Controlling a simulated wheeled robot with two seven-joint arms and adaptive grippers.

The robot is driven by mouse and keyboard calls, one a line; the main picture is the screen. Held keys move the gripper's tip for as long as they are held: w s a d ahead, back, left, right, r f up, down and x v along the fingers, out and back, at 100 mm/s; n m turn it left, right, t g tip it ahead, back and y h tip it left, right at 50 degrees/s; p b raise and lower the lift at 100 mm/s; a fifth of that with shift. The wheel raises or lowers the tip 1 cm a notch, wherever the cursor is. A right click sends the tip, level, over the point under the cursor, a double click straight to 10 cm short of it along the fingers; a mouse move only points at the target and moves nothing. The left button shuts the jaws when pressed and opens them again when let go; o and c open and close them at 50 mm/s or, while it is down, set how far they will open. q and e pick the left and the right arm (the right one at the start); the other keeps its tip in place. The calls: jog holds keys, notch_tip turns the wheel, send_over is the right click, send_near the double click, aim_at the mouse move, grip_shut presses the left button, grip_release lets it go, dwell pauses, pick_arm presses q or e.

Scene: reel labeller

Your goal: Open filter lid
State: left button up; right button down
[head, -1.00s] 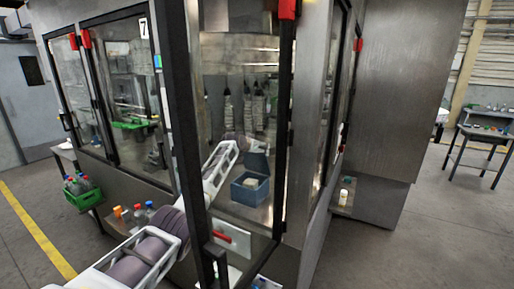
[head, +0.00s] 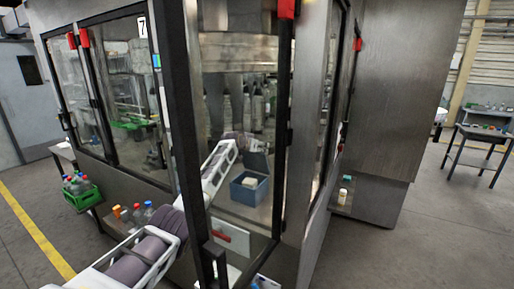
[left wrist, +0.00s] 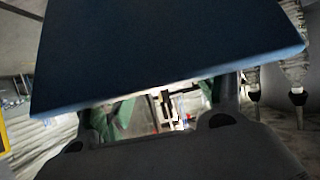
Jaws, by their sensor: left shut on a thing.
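The filter box (head: 248,190) is a small blue container inside the machine, behind the open doorway in the head view. Its lid (head: 257,164) stands raised at the back, and something pale shows in the box. My left gripper (head: 236,144) is at the lid's upper left side, at the end of my white arm. In the left wrist view the lid (left wrist: 165,50) is a large dark blue panel across the top, at the fingers of my left gripper (left wrist: 170,97), which is shut on it. The fingertips are partly hidden by the lid. My right gripper is not in view.
A dark door frame post (head: 183,110) stands close beside my arm. Several bottles (head: 255,105) hang behind the box. A green crate of bottles (head: 82,195) is at the left, and a side table (head: 486,135) is far right.

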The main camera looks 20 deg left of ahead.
pick_arm(q)
jog(key=shift+s+d+f, duration=0.1)
jog(key=shift+d+f, duration=0.1)
jog(key=shift+f, duration=0.75)
jog(key=o, duration=1.2)
jog(key=shift+o, duration=1.4)
jog(key=shift+w, duration=0.4)
jog(key=shift+s+a+r, duration=0.2)
jog(key=shift+s+r, duration=0.05)
jog(key=shift+r, duration=0.1)
jog(key=shift+s+r, duration=0.1)
jog(key=shift+s, duration=0.05)
jog(key=shift+s+r, duration=0.2)
jog(key=shift+s, duration=0.15)
jog(key=v, duration=1)
jog(key=shift+f, duration=0.1)
